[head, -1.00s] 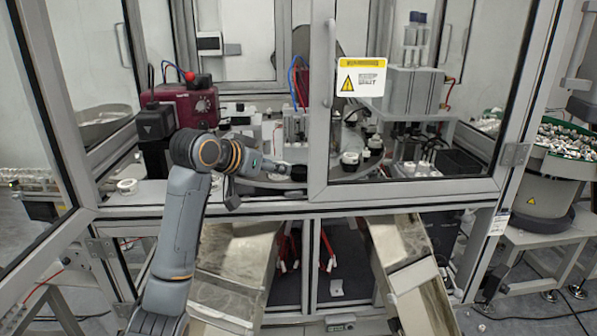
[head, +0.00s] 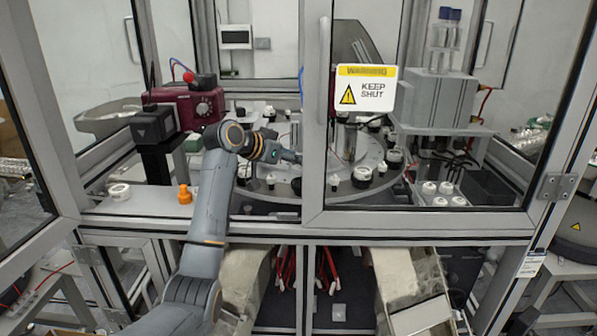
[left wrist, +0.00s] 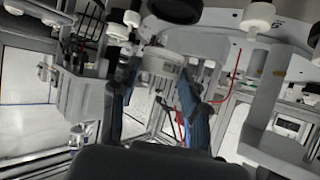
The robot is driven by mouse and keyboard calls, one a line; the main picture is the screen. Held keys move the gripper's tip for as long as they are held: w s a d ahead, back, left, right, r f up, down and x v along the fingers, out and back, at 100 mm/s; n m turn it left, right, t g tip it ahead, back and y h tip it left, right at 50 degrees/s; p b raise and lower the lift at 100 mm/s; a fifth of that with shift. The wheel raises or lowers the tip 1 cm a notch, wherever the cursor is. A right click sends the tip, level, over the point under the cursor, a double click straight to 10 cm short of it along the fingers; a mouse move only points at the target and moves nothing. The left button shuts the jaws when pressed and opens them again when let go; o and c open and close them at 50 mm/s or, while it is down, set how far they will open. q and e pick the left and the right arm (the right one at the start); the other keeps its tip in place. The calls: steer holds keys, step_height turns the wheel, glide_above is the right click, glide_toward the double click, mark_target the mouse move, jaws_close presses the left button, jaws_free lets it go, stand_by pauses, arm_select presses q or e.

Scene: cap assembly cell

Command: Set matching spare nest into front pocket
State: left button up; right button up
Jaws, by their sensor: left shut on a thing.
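My left gripper (head: 291,157) reaches through the open left side of the cell, over the left part of the round grey dial (head: 337,197). In the left wrist view its fingers (left wrist: 160,78) are shut on a pale, white-grey piece (left wrist: 158,63), apparently a nest. In the head view the held piece is not clear beside the door post. The front of the dial is partly hidden by the door frame, so I cannot make out the front pocket. My right gripper is not in view.
A white ring-shaped part (head: 119,191) and an orange piece (head: 185,194) lie on the left ledge. The door post (head: 315,110) and a warning sign (head: 364,88) stand right of my gripper. White caps (head: 429,188) sit at right. A maroon unit (head: 185,105) stands behind my arm.

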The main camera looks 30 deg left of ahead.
mark_target(297, 187)
arm_select(q)
steer(key=shift+w+d+f, duration=0.1)
steer(key=shift+d+f, duration=0.05)
steer(key=shift+f, duration=0.6)
steer(key=shift+w+d+f+p, duration=0.1)
steer(key=shift+w+f+p, duration=0.2)
steer(key=shift+f, duration=0.35)
step_height(297, 187, down, 2)
steer(key=shift+f, duration=0.15)
steer(key=shift+s, duration=0.15)
steer(key=shift+f, duration=0.3)
steer(key=o, duration=1.1)
steer(key=shift+r, duration=0.15)
steer(key=shift+o, duration=0.2)
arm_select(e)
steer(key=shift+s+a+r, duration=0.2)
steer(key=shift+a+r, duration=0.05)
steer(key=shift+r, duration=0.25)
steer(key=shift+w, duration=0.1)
